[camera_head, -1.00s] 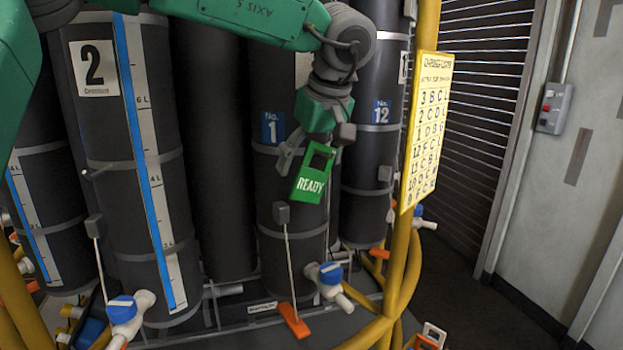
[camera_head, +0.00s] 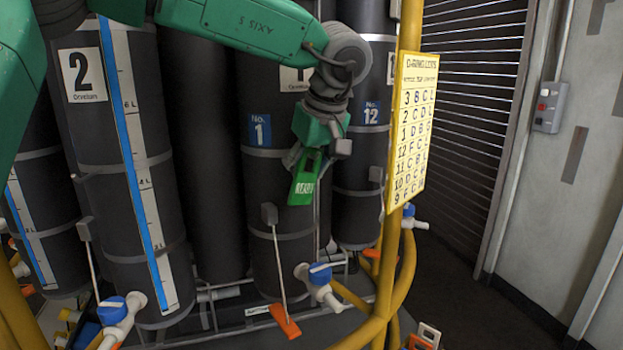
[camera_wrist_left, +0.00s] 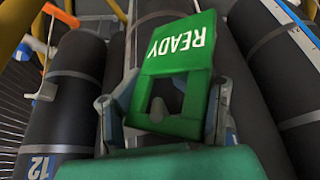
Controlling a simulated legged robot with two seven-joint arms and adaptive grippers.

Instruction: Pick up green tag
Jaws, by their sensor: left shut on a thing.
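The green tag (camera_head: 303,187) with white "READY" lettering hangs from my left gripper (camera_head: 308,160), in front of the dark cylinder marked No. 1 (camera_head: 262,190). The gripper is shut on the tag's upper frame, around its square opening. In the left wrist view the tag (camera_wrist_left: 180,58) shows close up, with its opening between the two fingers of the left gripper (camera_wrist_left: 165,108). Its lettering is upside down there. My right gripper is in neither view.
A yellow post (camera_head: 409,130) carries a yellow lettered board (camera_head: 411,130) right of the gripper. A blue-and-white valve (camera_head: 320,275) and an orange-ended lever (camera_head: 286,322) sit below. Cylinder 2 (camera_head: 120,180) stands at left. Dark floor (camera_head: 470,310) is clear at lower right.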

